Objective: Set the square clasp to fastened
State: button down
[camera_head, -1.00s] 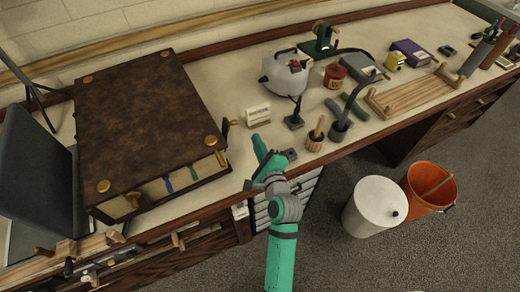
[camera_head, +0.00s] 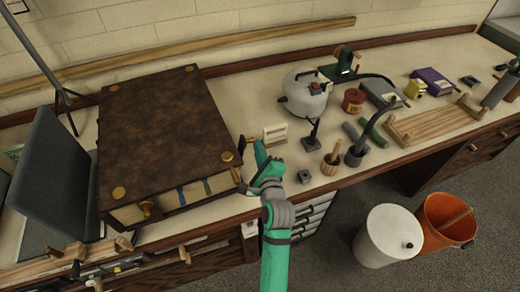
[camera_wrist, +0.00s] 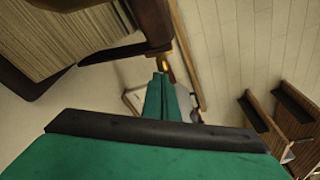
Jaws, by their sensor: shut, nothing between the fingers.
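A big brown book or press with brass corner studs (camera_head: 165,130) lies on the bench at left. It has a small wood-and-brass clasp at its right side (camera_head: 241,146) and others along its front edge (camera_head: 146,208). I cannot tell from their shape which one is the square clasp. My green gripper (camera_head: 259,148) is shut and empty, just right of the right-side clasp. In the wrist view, my fingertips (camera_wrist: 161,82) point at a brass and wooden piece (camera_wrist: 166,64) beside the page block (camera_wrist: 60,45); whether they touch cannot be told.
A small white sign (camera_head: 275,133) stands just behind my gripper. A dark square block (camera_head: 304,177), a wooden cup (camera_head: 330,164) and a kettle (camera_head: 305,95) are to the right. A grey panel (camera_head: 52,185) stands at left. Bins stand on the floor.

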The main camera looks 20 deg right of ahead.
jog(key=shift+s+a+r+n+h, duration=0.1)
jog(key=shift+a+r+n, duration=0.1)
jog(key=shift+a+n, duration=0.2)
jog(key=shift+a+r+n+h, duration=0.1)
jog(key=shift+a+r+n, duration=0.15)
jog(key=shift+a+n, duration=0.15)
jog(key=shift+s+a+r+n+h, duration=0.1)
jog(key=shift+a+r+n, duration=0.15)
jog(key=shift+a, duration=0.25)
jog(key=s+d, duration=0.2)
jog(key=s, duration=0.9)
jog(key=shift+s+d+f, duration=0.15)
jog(key=shift+s+f, duration=0.1)
